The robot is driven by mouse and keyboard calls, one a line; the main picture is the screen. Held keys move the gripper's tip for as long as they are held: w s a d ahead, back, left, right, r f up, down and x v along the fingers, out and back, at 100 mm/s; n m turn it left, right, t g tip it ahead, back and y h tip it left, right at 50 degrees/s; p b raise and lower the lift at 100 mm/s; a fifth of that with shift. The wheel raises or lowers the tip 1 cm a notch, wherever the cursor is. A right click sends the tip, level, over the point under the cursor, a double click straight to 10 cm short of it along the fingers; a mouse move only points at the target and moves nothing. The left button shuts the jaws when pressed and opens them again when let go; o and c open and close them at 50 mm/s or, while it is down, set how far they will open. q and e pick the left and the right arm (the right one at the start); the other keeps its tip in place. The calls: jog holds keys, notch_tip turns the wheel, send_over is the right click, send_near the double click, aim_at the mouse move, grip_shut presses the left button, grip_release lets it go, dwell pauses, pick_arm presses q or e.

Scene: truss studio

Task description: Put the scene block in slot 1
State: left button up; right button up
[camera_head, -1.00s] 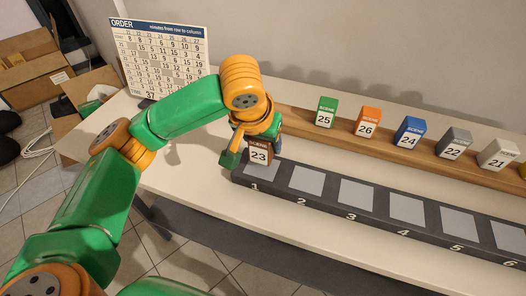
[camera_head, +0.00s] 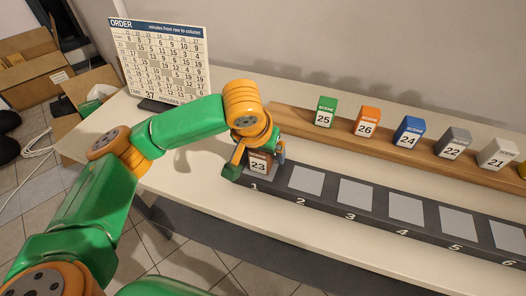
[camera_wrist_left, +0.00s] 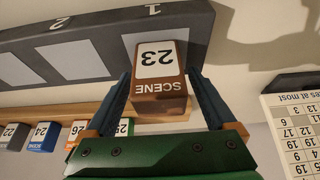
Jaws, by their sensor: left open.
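The brown scene block (camera_head: 259,163) numbered 23 stands at slot 1 of the dark slot rack (camera_head: 330,212), over the pad above the printed 1. My left gripper (camera_head: 258,166) is open around the block, with one finger on each side. In the left wrist view the block (camera_wrist_left: 158,62) sits between the two spread blue fingers (camera_wrist_left: 160,95), and small gaps show beside it. Slots 2 to 6 show bare grey pads. My right gripper is not in view.
Scene blocks 25 (camera_head: 326,112), 26 (camera_head: 367,121), 24 (camera_head: 408,132), 22 (camera_head: 453,143) and 21 (camera_head: 498,153) stand on the wooden ledge (camera_head: 390,147) behind the rack. An order chart (camera_head: 160,60) stands at the back left. The white table front is clear.

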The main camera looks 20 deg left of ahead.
pick_arm(q)
jog(key=p+v, duration=0.1)
jog(key=v, duration=1.1)
jog(key=shift+p, duration=0.3)
